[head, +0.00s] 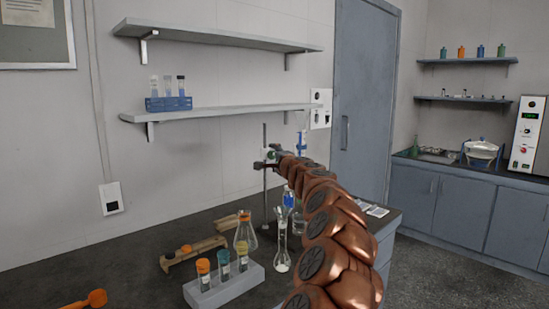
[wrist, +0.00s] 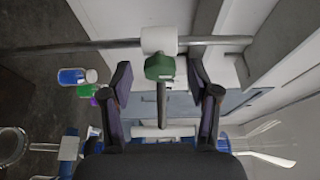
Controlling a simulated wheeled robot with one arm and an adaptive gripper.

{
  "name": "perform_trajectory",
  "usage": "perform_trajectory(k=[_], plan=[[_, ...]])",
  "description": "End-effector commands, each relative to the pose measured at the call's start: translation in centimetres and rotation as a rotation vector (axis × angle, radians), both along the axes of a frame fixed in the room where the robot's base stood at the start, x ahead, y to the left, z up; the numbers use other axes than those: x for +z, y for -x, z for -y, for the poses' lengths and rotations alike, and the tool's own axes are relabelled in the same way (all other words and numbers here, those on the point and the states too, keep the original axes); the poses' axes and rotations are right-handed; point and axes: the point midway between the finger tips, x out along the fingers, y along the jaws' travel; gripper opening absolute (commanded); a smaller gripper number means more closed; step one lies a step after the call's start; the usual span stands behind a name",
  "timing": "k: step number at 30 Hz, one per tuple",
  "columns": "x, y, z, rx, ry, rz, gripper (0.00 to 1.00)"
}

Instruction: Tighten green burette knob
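The green knob (wrist: 160,67) shows in the wrist view, beside a white collar (wrist: 160,40) on a long grey rod. My gripper (wrist: 159,68) is open, with one finger on each side of the knob and a visible gap on both sides. In the head view, my gripper (head: 271,162) is at the upright stand rod (head: 265,190), with a small green part (head: 271,154) at its tip. My copper arm hides part of the burette area.
A grey rack (head: 225,288) with capped tubes, a flask (head: 245,238) and a volumetric flask (head: 282,250) stand on the dark bench below my arm. A wooden rack (head: 190,254) lies to the left. Two wall shelves (head: 220,112) are behind.

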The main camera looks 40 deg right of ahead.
Motion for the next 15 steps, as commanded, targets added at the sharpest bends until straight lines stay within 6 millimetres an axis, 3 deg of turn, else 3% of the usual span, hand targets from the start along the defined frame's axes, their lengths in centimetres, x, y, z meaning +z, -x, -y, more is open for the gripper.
perform_trajectory(k=[2, 15], plan=[[-0.01, 0.00, 0.00, 0.000, 0.000, 0.000, 0.53], [-0.01, 0.00, -0.01, 0.000, 0.001, 0.000, 0.07]])
